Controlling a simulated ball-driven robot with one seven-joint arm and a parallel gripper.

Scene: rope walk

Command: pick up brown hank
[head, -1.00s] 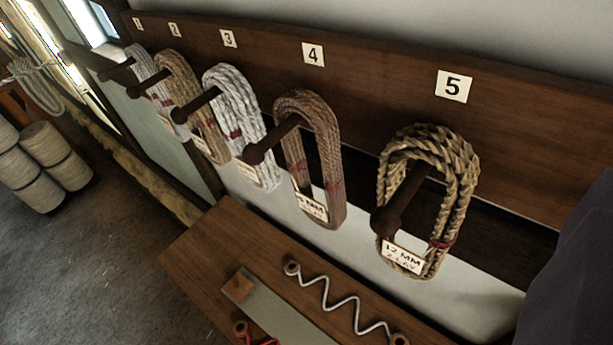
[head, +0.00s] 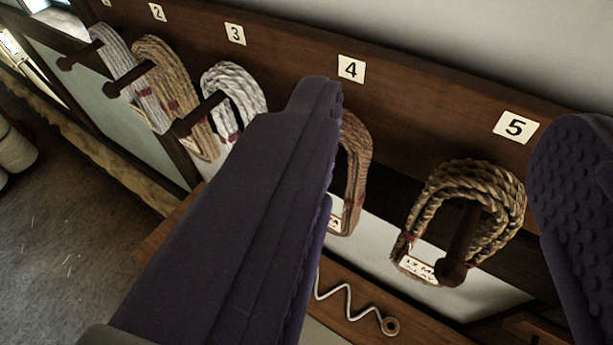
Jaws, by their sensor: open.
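The brown hank (head: 355,172) hangs on the peg under number 4. My gripper's left finger covers its left part and its peg; its right strand and a bit of its white tag show. My gripper (head: 448,112) is open and empty, its purple fingers spread wide. The left finger reaches up in front of the brown hank, and the right finger (head: 578,190) stands at the right edge. Between them in the picture hangs a thicker tan and dark hank (head: 470,185) on peg 5, with a white tag. I cannot tell whether a finger touches any hank.
White hanks hang on peg 1 (head: 130,75) and peg 3 (head: 238,88), a tan hank (head: 178,95) on peg 2. The pegs jut from a dark wooden board (head: 420,85). Below is a wooden bench with a zigzag wire tool (head: 345,302). Open floor lies lower left.

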